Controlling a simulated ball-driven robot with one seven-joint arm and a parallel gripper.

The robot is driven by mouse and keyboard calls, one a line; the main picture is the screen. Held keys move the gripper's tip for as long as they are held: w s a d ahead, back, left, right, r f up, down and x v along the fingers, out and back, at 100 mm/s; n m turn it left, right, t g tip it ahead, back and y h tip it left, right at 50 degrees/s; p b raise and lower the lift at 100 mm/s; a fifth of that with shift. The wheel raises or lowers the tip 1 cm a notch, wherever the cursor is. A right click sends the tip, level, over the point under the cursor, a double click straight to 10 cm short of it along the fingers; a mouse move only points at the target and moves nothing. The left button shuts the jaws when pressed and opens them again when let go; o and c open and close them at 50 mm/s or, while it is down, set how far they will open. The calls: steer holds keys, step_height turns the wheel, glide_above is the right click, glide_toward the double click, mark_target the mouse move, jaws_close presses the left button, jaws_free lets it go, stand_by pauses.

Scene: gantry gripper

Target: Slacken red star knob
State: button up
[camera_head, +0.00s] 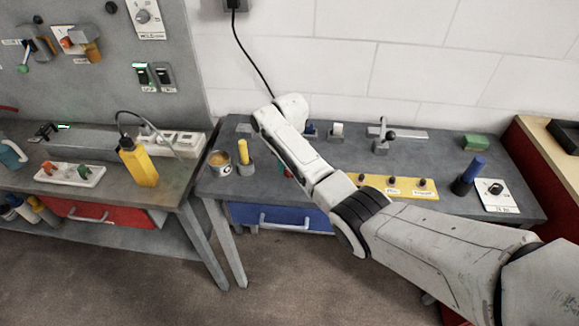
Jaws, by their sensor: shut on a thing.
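My white arm reaches from the lower right up over the right-hand grey workbench (225,187). Its far links bend near the wall and cover the middle-left of this bench. My gripper is hidden behind these links, so its jaws and anything between them cannot be seen. No whole red star knob shows. A small patch of red (288,173) shows at the lower left edge of my arm, too small to tell what it is.
A tin (219,163) and a yellow-handled tool (243,152) stand left of my arm. Right of it are a yellow strip with black knobs (407,189), a lever fixture (381,146), a blue-handled tool (470,172) and a white switch plate (496,200).

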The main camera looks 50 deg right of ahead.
steer(key=shift+w+r+n, duration=0.15)
steer(key=shift+r+n, duration=0.05)
steer(key=shift+n, duration=0.4)
steer(key=o, duration=1)
steer(key=shift+f, duration=0.1)
steer(key=shift+o, duration=0.2)
step_height(320, 180, up, 11)
steer(key=b, duration=0.2)
steer(key=shift+f, duration=0.15)
